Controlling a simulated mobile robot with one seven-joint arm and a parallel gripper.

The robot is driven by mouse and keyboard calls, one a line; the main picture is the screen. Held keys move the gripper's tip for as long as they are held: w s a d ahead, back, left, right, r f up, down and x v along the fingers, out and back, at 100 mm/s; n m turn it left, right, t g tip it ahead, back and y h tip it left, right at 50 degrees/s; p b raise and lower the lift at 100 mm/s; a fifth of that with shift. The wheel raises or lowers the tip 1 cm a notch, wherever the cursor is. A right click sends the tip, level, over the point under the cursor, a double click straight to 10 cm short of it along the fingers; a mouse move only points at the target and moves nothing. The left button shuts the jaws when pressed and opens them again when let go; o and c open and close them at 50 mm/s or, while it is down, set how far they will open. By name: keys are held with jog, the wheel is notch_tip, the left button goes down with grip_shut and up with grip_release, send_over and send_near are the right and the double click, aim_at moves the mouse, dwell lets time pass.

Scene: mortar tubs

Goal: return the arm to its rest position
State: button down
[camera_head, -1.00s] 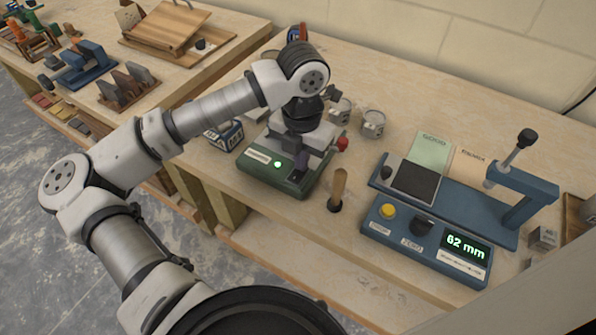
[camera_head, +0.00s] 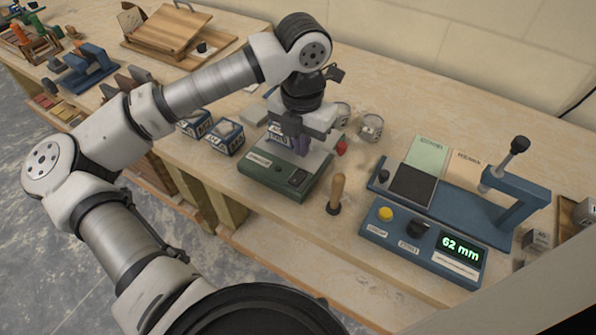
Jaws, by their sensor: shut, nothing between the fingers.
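My arm reaches in from the bottom left, with its elbow bent at the left edge and its forearm running to the upper middle. My gripper (camera_head: 297,143) points down over a bench device with a green base (camera_head: 270,178). Its fingers are shut and appear empty. The indicator on the green base is dark.
Beside the device stand blue-labelled boxes (camera_head: 224,138), a small tub (camera_head: 370,128) and a wooden-handled tool (camera_head: 336,194). A blue gauge (camera_head: 425,241) reading 62 mm is at the right. Wooden boards (camera_head: 170,30) lie at the back left. A pale wall runs behind.

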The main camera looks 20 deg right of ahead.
jog(key=shift+r, duration=0.5)
